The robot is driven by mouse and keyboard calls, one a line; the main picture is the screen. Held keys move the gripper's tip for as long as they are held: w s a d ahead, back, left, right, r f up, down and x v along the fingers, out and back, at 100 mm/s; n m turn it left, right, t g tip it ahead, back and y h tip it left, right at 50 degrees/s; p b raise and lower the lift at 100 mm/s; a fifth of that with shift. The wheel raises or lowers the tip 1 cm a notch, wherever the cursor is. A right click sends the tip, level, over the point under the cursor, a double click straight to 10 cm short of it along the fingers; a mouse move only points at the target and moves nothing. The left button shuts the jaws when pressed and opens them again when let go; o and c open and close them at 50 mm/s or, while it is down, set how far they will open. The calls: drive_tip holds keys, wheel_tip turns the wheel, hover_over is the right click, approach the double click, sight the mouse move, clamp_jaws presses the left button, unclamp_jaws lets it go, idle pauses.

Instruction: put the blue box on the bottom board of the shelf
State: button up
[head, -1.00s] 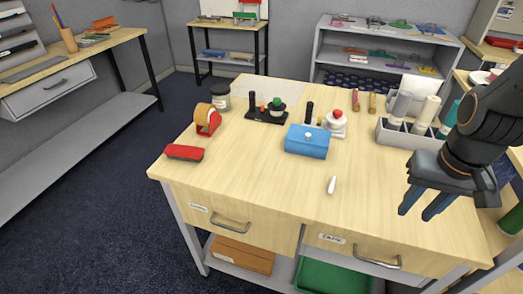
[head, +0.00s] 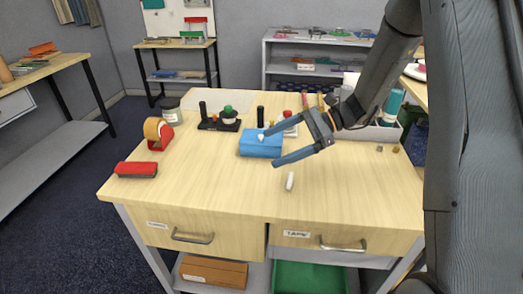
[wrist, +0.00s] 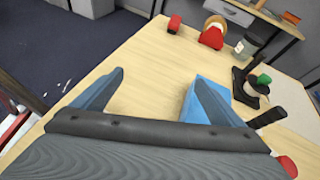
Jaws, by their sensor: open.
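The blue box (head: 261,145), with a small white knob on top, sits on the wooden workbench near its middle. My open gripper (head: 271,148) is above the bench, coming in from the right, its fingertips overlapping the box's right part in the head view. In the wrist view, my gripper's fingers (wrist: 159,75) are spread, with bare bench between them. The box (wrist: 192,104) lies beside and partly behind the right finger there; whether they touch I cannot tell. A grey shelf (head: 270,65) stands behind the bench; the bench hides its lower part.
A red stapler-like thing (head: 136,169), tape dispenser (head: 158,134), jar (head: 170,110) and black stamp stand (head: 218,123) are left of the box. A grey organiser (head: 380,132) is at right.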

drive_tip(key=w+d+r+m+t+y, duration=0.25)
drive_tip(key=w+m+t+y, duration=0.2)
drive_tip(key=w, duration=0.55)
approach(262, 139)
drive_tip(key=shift+g, duration=0.25)
drive_tip(key=w, duration=0.1)
drive_tip(key=w+a+f, duration=0.1)
drive_tip(key=w+a+f+p, duration=0.1)
drive_tip(key=w, duration=0.1)
drive_tip(key=shift+a+f, duration=0.1)
drive_tip(key=shift+w+a+p, duration=0.25)
drive_tip(key=shift+a+p, duration=0.15)
drive_tip(key=shift+a, duration=0.85)
drive_tip(key=shift+w+a+p, duration=0.25)
drive_tip(key=shift+a+p, duration=0.2)
drive_tip(key=shift+a, duration=0.75)
drive_tip(key=shift+w+a+p, duration=0.25)
drive_tip(key=shift+a+p, duration=0.15)
drive_tip(key=shift+a, duration=0.85)
drive_tip(key=c, duration=1.2)
drive_tip(key=shift+c, duration=0.2)
